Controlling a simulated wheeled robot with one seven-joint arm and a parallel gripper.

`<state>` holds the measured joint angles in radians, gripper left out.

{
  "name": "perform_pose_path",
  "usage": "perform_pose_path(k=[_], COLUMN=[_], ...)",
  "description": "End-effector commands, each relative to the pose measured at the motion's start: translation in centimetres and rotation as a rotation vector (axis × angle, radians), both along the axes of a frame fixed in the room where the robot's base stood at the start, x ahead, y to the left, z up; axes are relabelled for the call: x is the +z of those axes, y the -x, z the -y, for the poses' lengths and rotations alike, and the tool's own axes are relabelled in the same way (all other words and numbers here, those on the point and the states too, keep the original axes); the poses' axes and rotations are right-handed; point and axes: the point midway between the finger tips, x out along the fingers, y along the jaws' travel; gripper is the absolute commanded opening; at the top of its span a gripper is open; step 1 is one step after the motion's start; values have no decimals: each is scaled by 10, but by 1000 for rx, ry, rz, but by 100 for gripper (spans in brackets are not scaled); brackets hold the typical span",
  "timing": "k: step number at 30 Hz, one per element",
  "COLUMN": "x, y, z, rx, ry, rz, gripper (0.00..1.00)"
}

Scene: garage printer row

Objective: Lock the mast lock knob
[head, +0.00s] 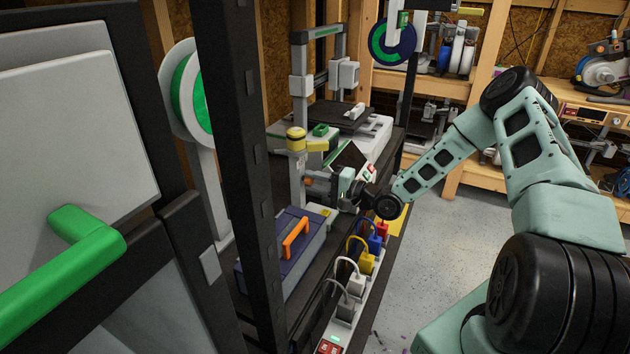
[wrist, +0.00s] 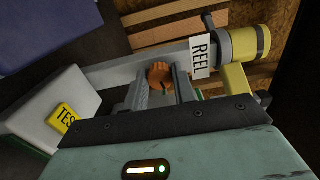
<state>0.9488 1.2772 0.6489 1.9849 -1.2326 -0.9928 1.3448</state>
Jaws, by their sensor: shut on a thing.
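The mast lock knob (wrist: 159,75) is a small orange ribbed knob on the side of a grey mast (wrist: 115,72). In the wrist view it sits between the two fingers of my gripper (wrist: 160,80), which is shut on it. In the head view my gripper (head: 314,184) reaches in from the right to the mast (head: 297,180), and a bit of the orange knob (head: 307,181) shows at the fingertips. The knob's lock position cannot be told.
The mast's grey base (wrist: 50,100) carries a yellow label partly reading TES. A blue case (head: 270,265) with an orange handle stands in front. A power strip (head: 343,318) with several plugs runs along the shelf edge. A dark rack post (head: 250,180) stands left; floor at right is open.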

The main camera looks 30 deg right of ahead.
Motion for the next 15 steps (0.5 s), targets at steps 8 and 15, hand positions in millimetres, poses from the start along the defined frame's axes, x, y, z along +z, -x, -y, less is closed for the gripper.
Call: perform_pose_path(k=[8,15], x=[-1,-1], y=[0,0], z=[2,2], rx=[-4,-4], ry=[-120,-163], rz=[-82,-111], gripper=[4,4])
